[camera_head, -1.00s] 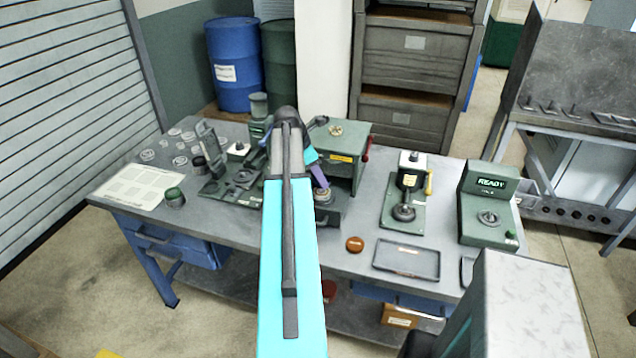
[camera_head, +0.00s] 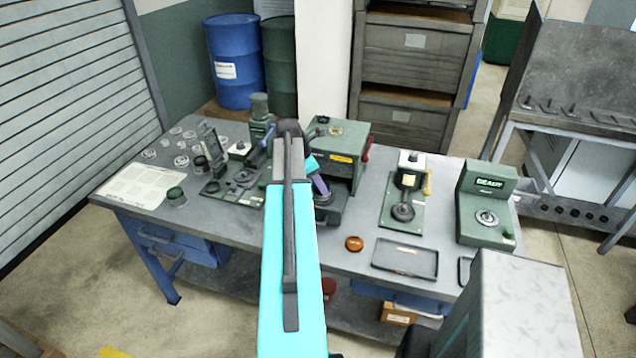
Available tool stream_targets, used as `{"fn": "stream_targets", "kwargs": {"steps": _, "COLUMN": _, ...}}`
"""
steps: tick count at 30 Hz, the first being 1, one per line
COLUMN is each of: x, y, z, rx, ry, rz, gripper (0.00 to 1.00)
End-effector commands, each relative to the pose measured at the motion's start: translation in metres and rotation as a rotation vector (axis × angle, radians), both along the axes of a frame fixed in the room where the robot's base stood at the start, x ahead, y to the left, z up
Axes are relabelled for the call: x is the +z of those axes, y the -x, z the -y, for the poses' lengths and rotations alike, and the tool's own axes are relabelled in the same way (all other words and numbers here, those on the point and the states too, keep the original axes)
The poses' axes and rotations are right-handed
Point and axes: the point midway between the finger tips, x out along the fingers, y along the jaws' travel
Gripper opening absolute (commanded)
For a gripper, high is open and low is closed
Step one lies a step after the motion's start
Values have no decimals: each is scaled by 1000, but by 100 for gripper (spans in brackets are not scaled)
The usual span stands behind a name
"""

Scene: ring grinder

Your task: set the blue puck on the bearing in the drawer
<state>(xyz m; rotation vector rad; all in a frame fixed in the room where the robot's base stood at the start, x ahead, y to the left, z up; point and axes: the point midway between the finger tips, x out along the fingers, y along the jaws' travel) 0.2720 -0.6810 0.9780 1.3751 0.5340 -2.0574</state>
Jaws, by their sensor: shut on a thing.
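My gripper (camera_head: 321,191) is over the open drawer (camera_head: 335,214) of the green box machine (camera_head: 340,143), mostly behind my own arm. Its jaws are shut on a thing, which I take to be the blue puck. The puck itself cannot be made out clearly; only a bluish-purple part shows at the gripper. The bearing in the drawer is mostly covered by the gripper, so I cannot tell whether the held thing touches it.
An orange-brown puck (camera_head: 354,243) and a dark tray (camera_head: 405,258) lie on the bench (camera_head: 230,228) near its front edge. A green press (camera_head: 403,190) and a READY station (camera_head: 486,205) stand to the right. Several rings lie at the left.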

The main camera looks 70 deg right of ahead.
Motion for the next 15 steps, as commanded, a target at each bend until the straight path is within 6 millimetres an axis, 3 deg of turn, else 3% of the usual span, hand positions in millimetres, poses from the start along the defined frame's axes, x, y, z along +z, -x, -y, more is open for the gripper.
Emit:
{"fn": "stream_targets", "kwargs": {"steps": 14, "x": -5, "y": 0, "z": 0, "rx": 0, "ry": 0, "rz": 0, "gripper": 16}}
{"fn": "stream_targets", "kwargs": {"steps": 15, "x": -5, "y": 0, "z": 0, "rx": 0, "ry": 0, "rz": 0, "gripper": 48}}
